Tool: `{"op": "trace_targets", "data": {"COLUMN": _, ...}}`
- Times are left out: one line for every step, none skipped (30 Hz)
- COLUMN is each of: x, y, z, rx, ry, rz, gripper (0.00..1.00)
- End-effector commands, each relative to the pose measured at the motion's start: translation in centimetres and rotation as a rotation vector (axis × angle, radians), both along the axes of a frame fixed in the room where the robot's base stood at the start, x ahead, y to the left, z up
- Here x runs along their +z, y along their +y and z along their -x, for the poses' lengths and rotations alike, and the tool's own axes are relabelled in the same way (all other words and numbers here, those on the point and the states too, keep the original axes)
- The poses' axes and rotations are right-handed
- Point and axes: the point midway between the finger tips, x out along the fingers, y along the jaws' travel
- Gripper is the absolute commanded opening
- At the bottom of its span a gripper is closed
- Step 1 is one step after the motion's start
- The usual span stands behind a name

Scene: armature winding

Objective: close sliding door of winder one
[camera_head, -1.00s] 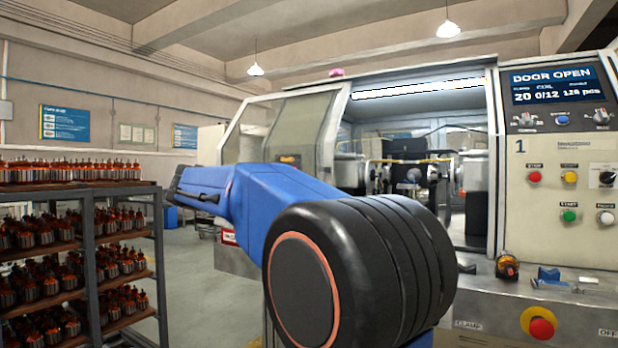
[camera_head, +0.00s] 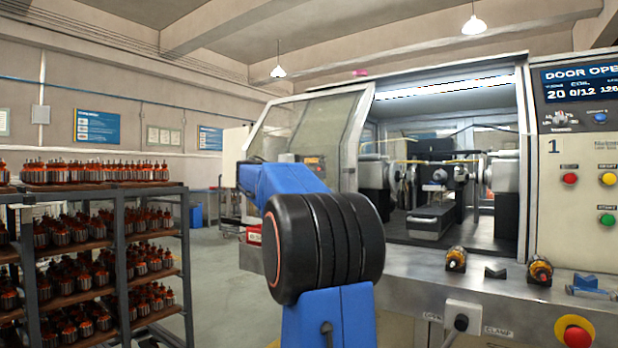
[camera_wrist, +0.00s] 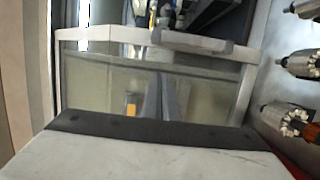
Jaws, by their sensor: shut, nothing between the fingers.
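Winder one's sliding door (camera_head: 346,143) has a pale metal frame and clear panes. It stands at the left of the machine, and the winding chamber (camera_head: 440,185) to its right is uncovered. The display (camera_head: 585,82) reads "DOOR OPE", cut off by the picture's edge. In the wrist view the door's framed pane (camera_wrist: 95,88) lies ahead, with a grey bar like a handle (camera_wrist: 190,41) at its far edge. My gripper (camera_wrist: 166,97) shows as a narrow grey shape before the pane, shut and empty. In the head view my arm hides it; contact with the door cannot be told.
A rack of armatures (camera_head: 125,235) stands at left, with open floor between it and the machine. Armatures also show at right in the wrist view (camera_wrist: 297,64).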

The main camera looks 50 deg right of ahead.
Motion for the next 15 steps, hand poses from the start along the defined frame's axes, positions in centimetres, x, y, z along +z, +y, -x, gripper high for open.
{"op": "trace_targets", "data": {"x": -0.1, "y": -1.0, "z": 0.3, "rx": -0.004, "ry": 0.001, "rz": 0.000, "gripper": 0.00}}
{"op": "trace_targets", "data": {"x": -0.1, "y": -1.6, "z": 0.3, "rx": -0.004, "ry": 0.001, "rz": 0.000, "gripper": 0.00}}
{"op": "trace_targets", "data": {"x": 0.0, "y": -2.2, "z": 0.4, "rx": -0.003, "ry": 0.000, "rz": 0.000, "gripper": 0.00}}
{"op": "trace_targets", "data": {"x": 0.0, "y": -2.7, "z": 0.5, "rx": -0.004, "ry": 0.000, "rz": 0.000, "gripper": 0.00}}
{"op": "trace_targets", "data": {"x": 0.0, "y": -3.1, "z": 0.7, "rx": -0.004, "ry": 0.000, "rz": 0.000, "gripper": 0.00}}
{"op": "trace_targets", "data": {"x": 0.1, "y": -2.9, "z": 1.5, "rx": -0.002, "ry": -0.001, "rz": 0.001, "gripper": 0.00}}
{"op": "trace_targets", "data": {"x": 0.1, "y": -2.8, "z": 1.9, "rx": -0.001, "ry": 0.000, "rz": 0.000, "gripper": 0.00}}
{"op": "trace_targets", "data": {"x": 0.1, "y": -2.8, "z": 2.3, "rx": -0.001, "ry": 0.000, "rz": 0.000, "gripper": 0.00}}
{"op": "trace_targets", "data": {"x": 0.1, "y": -2.9, "z": 2.8, "rx": -0.002, "ry": -0.001, "rz": 0.000, "gripper": 0.00}}
{"op": "trace_targets", "data": {"x": 0.1, "y": -2.9, "z": 3.1, "rx": -0.002, "ry": -0.001, "rz": 0.000, "gripper": 0.00}}
{"op": "trace_targets", "data": {"x": 0.0, "y": -3.0, "z": 3.4, "rx": -0.002, "ry": 0.000, "rz": -0.001, "gripper": 0.00}}
{"op": "trace_targets", "data": {"x": 0.0, "y": -3.0, "z": 3.7, "rx": -0.001, "ry": 0.001, "rz": -0.001, "gripper": 0.00}}
{"op": "trace_targets", "data": {"x": 0.0, "y": -3.0, "z": 3.9, "rx": -0.001, "ry": 0.001, "rz": -0.001, "gripper": 0.00}}
{"op": "trace_targets", "data": {"x": 0.0, "y": -3.0, "z": 4.0, "rx": 0.000, "ry": 0.001, "rz": -0.001, "gripper": 0.00}}
{"op": "trace_targets", "data": {"x": 0.0, "y": -3.0, "z": 4.2, "rx": 0.000, "ry": 0.000, "rz": -0.001, "gripper": 0.00}}
